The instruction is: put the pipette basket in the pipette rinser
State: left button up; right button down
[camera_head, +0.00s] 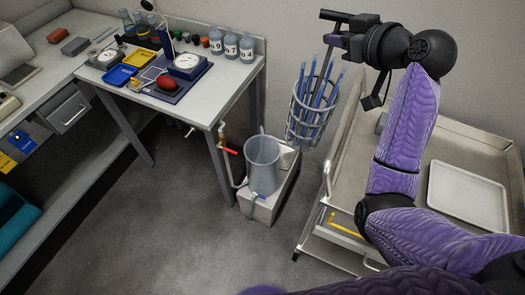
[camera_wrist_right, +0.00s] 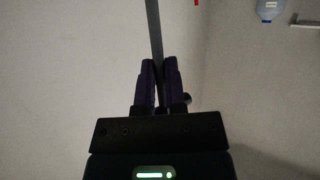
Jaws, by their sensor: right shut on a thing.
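The pipette basket (camera_head: 308,122) is a grey wire basket with several blue pipettes standing in it and a tall thin handle. My right gripper (camera_head: 333,40) is shut on the top of that handle, and the basket hangs below it in the air. In the right wrist view the handle rod (camera_wrist_right: 154,35) runs up from between the two closed fingers (camera_wrist_right: 158,85). The pipette rinser (camera_head: 262,165) is a grey translucent open cylinder on a pale block on the floor, below and left of the basket. My left gripper is not in view.
A cart (camera_head: 435,132) with a white tray (camera_head: 468,195) stands at the right, its edge near the basket. A lab table (camera_head: 222,92) with bottles and a scale stands left of the rinser. A tap with a red handle (camera_head: 228,151) is beside the rinser.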

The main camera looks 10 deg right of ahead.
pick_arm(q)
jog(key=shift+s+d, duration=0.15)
pick_arm(e)
jog(key=s+a+r+n+g+y, duration=0.1)
jog(key=s+a+n+g+y, duration=0.1)
jog(key=s, duration=0.5)
jog(key=s+a+r+n+g+y, duration=0.2)
jog(key=s+a+n, duration=0.3)
jog(key=s, duration=0.3)
jog(key=shift+a+r+g+y, duration=0.15)
jog(key=shift+a+g+y, duration=0.15)
jog(key=shift+a+y, duration=0.45)
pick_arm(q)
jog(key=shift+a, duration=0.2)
